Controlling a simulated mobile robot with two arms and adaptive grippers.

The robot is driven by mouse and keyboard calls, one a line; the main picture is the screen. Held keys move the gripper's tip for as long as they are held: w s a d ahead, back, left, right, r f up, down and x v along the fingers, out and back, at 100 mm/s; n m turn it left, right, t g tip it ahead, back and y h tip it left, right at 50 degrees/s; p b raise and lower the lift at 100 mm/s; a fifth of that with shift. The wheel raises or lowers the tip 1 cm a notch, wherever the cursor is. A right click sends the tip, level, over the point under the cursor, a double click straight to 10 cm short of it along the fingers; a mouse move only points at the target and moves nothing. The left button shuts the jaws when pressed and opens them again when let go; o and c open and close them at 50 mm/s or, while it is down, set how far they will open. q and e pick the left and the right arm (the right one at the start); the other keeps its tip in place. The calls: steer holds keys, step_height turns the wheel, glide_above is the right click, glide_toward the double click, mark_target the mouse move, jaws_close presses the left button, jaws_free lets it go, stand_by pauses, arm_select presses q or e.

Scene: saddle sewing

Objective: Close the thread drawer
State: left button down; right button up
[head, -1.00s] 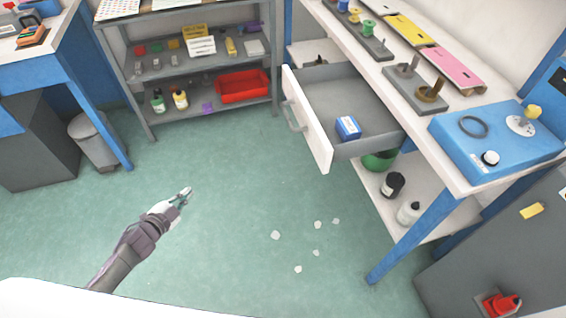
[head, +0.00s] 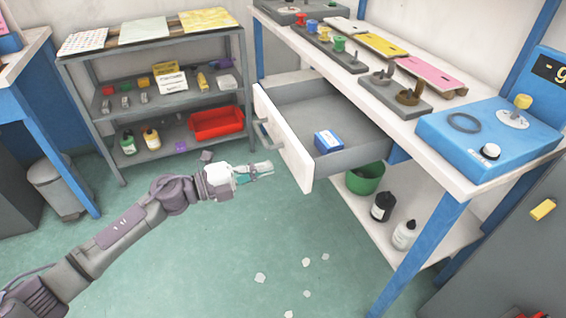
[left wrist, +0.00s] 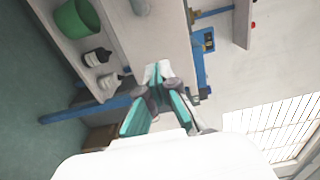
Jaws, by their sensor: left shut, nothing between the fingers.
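The thread drawer (head: 340,110) stands pulled out from under the white workbench, with its white front panel (head: 283,140) facing left and a grey handle (head: 264,134) on it. A blue box (head: 328,141) lies inside the drawer. My left gripper (head: 268,168) is shut and empty, just left of the front panel and below the handle in the picture. I cannot tell whether it touches the panel. In the left wrist view its fingertips (left wrist: 158,70) come together in front of a pale surface. My right gripper is out of view.
The bench top holds several thread spools (head: 323,34) and a blue machine (head: 488,143). Below are a green bucket (head: 366,179) and bottles (head: 382,207). A shelf rack with a red tray (head: 216,123) stands behind. White scraps (head: 260,277) lie on the open floor.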

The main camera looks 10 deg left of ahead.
mark_target(293, 161)
arm_select(q)
steer(key=x, duration=0.5)
steer(key=shift+d, duration=0.1)
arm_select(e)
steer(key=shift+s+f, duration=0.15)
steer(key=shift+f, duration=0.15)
